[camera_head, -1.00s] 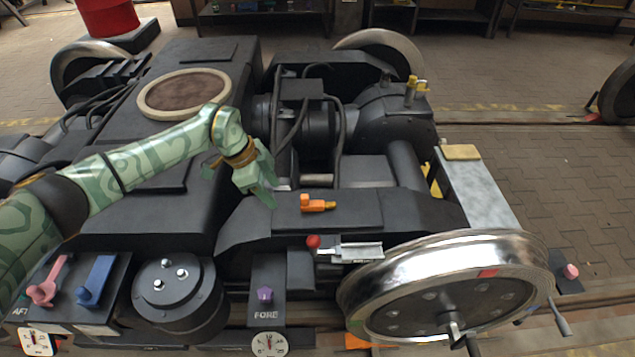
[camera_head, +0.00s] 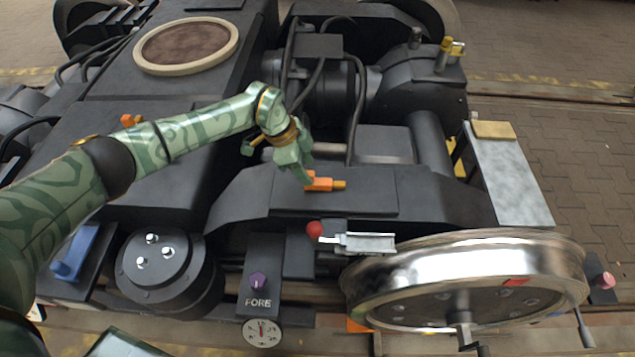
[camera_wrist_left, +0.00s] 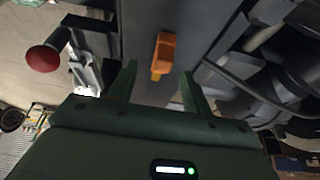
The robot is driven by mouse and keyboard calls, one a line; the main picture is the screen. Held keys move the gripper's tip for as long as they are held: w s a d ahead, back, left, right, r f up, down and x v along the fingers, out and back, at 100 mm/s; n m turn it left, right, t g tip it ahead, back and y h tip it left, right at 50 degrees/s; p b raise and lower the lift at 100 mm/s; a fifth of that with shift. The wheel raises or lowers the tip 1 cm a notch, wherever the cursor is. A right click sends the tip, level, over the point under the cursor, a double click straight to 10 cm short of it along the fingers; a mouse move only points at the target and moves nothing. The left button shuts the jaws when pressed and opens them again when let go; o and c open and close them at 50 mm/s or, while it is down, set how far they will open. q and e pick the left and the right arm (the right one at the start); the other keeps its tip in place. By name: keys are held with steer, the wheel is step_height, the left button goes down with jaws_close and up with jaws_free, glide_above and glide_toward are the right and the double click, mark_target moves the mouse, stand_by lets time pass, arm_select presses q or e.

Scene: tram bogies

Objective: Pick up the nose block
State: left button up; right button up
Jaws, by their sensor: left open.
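A small orange block with a yellow-orange stub at one end, which I take to be the nose block (camera_head: 320,184), lies on the dark flat top of the bogie frame (camera_head: 360,200). My left gripper (camera_head: 303,174) is just above its left end, fingers pointing down. In the left wrist view the orange block (camera_wrist_left: 163,55) shows ahead, between the lines of the two open fingers. The left gripper (camera_wrist_left: 158,82) is empty; I cannot tell whether a finger touches the block. My right gripper is not in view.
A red ball knob (camera_head: 314,229) and a metal bracket (camera_head: 362,243) are in front of the block. A large shiny wheel (camera_head: 470,280) stands at front right. Cables (camera_head: 357,100) and dark machinery rise behind. Another orange piece (camera_head: 130,120) is at left, behind my arm.

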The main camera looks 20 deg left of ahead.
mark_target(310, 173)
arm_select(q)
steer(key=b+x, duration=0.2)
steer(key=x, duration=0.1)
steer(key=b+x, duration=0.1)
steer(key=x, duration=0.1)
steer(key=shift+w+a+f+b, duration=0.15)
steer(key=shift+a+f+b, duration=0.1)
steer(key=shift+b, duration=0.05)
steer(key=shift+d+f, duration=0.1)
steer(key=shift+r, duration=0.2)
jaws_close()
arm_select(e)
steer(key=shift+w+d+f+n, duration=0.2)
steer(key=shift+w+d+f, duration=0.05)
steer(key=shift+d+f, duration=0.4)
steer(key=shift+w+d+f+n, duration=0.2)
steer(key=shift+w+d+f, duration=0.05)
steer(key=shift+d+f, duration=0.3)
